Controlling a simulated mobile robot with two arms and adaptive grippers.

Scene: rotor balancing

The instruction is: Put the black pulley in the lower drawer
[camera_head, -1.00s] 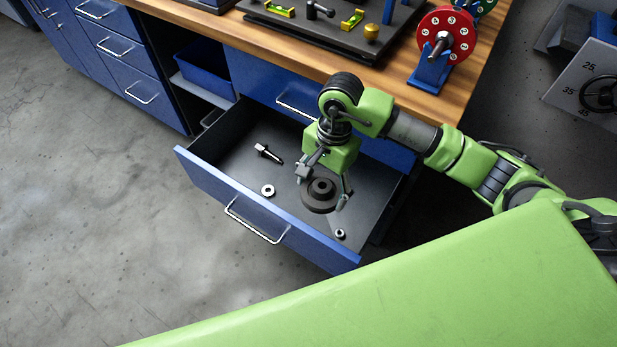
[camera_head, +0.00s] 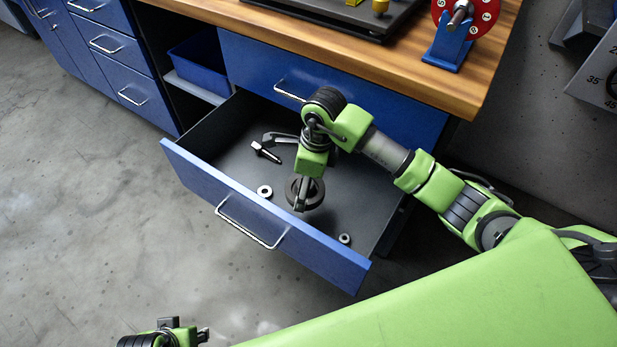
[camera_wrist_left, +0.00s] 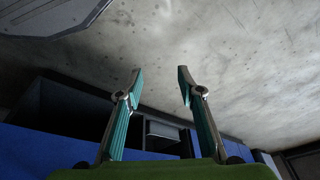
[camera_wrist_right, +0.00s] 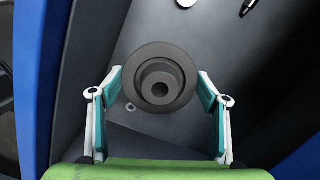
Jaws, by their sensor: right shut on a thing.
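The black pulley (camera_head: 318,192), a dark stepped disc with a centre hole, is inside the open lower drawer (camera_head: 180,158). In the right wrist view the pulley (camera_wrist_right: 160,95) sits between both fingertips, its flange touching them. My right gripper (camera_wrist_right: 159,78) is shut on it; in the head view the wrist hides part of it. I cannot tell whether the pulley rests on the drawer floor or is slightly raised. My left gripper (camera_wrist_left: 160,75) is open and empty, away from the drawer, facing the floor and cabinets.
The drawer also holds a bolt (camera_head: 265,152), a light washer (camera_head: 265,191) and a small nut (camera_head: 344,239). The closed upper drawer (camera_head: 330,85) and wooden worktop (camera_head: 340,50) are above. A blue stand with a red disc (camera_head: 448,48) stands on the worktop. Bare floor lies left.

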